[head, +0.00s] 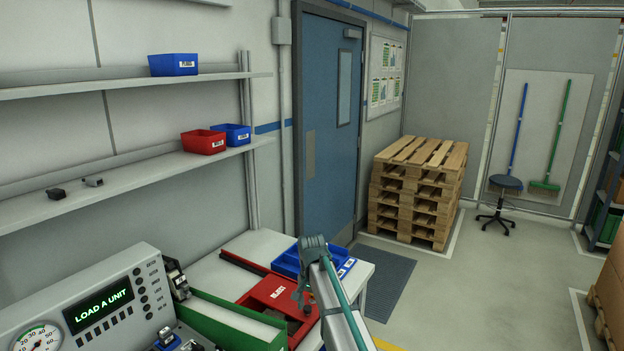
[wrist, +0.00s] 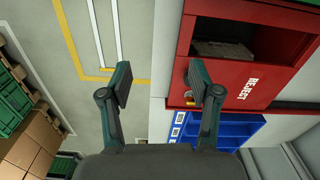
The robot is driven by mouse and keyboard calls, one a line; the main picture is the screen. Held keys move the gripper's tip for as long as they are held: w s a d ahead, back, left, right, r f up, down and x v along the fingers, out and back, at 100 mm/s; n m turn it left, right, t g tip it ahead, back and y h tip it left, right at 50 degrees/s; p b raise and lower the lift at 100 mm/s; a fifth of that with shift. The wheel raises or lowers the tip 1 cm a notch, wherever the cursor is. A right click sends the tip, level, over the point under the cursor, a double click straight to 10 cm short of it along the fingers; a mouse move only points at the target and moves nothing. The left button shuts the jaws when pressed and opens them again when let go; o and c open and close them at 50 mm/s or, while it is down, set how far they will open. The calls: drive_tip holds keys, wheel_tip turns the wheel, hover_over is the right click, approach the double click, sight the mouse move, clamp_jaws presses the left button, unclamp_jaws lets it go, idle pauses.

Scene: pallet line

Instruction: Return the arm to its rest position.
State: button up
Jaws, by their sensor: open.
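My arm (head: 340,302) rises from the bottom of the head view, in front of the white bench (head: 250,243). My gripper shows in the wrist view (wrist: 160,82), with its two dark fingers spread wide and nothing between them. It is above the edge of the bench. The right finger overlaps the front of a red box marked REJECT (wrist: 240,75), and the left finger is over the floor. Whether the right finger touches the box cannot be told. The red box also shows in the head view (head: 272,293), partly behind my arm.
Blue bins (wrist: 225,130) sit beside the red box. A grey console (head: 95,300) reads LOAD A UNIT, near a green tray (head: 235,318). Shelves with small bins (head: 204,141) line the wall. Stacked pallets (head: 415,190) and a stool (head: 503,195) stand farther off. Open floor lies right of the bench.

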drive_tip(key=s+d+f+n, duration=0.2)
drive_tip(key=s+d+f, duration=0.45)
drive_tip(key=s, duration=0.25)
drive_tip(key=s+d+f+n, duration=0.1)
drive_tip(key=s+d+f, duration=0.4)
drive_tip(key=s+f, duration=0.3)
drive_tip(key=s+d+f+n, duration=0.2)
drive_tip(key=s+d+f, duration=0.35)
drive_tip(key=s, duration=0.55)
drive_tip(key=s+f+g+b, duration=0.6)
drive_tip(key=s+f+b, duration=0.4)
drive_tip(key=s+f, duration=1.9)
drive_tip(key=shift+s+g, duration=0.25)
drive_tip(key=shift+g, duration=0.15)
drive_tip(key=shift+d, duration=0.1)
